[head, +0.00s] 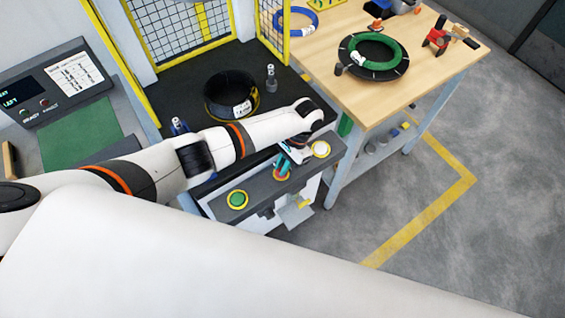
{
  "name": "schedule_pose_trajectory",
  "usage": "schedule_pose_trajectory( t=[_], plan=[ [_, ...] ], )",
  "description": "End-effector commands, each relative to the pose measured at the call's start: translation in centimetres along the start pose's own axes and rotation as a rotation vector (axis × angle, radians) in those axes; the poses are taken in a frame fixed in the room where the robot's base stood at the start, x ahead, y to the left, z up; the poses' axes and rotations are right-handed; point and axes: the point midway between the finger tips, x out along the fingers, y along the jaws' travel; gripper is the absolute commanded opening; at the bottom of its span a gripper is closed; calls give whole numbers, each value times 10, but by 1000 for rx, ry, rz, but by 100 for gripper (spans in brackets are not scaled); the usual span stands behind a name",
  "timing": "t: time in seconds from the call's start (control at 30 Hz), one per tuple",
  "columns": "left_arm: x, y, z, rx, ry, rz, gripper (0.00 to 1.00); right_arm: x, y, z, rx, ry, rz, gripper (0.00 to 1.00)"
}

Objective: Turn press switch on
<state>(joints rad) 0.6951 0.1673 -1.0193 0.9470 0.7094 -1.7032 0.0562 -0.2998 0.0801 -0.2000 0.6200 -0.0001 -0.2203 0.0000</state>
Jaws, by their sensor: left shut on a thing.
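The dark control bar (212,208) stands at the front of the machine. The knob's exact turn is too small to tell. My right gripper is not in view.
Behind the bar, a black coil (231,96) lies on the dark machine bed, inside a yellow-framed mesh guard (183,30). A wooden table (400,97) at right holds a green coil (372,55) and tools. A console (56,82) stands at left.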

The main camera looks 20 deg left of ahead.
Motion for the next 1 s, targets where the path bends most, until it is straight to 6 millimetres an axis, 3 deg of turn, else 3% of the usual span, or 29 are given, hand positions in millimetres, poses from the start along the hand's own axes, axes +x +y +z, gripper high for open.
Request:
schedule_pose_trajectory(
  t=[0.73,0.77,0.87,1.0],
  plan=[
    [-1,0,1,81,-4,35,0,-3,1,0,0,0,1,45],
    [-1,0,1,81,-4,35,17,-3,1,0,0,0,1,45],
    [-1,0,1,80,-3,35,33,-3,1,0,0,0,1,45],
    [-1,0,0,80,-3,34,35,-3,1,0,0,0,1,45]
  ],
)
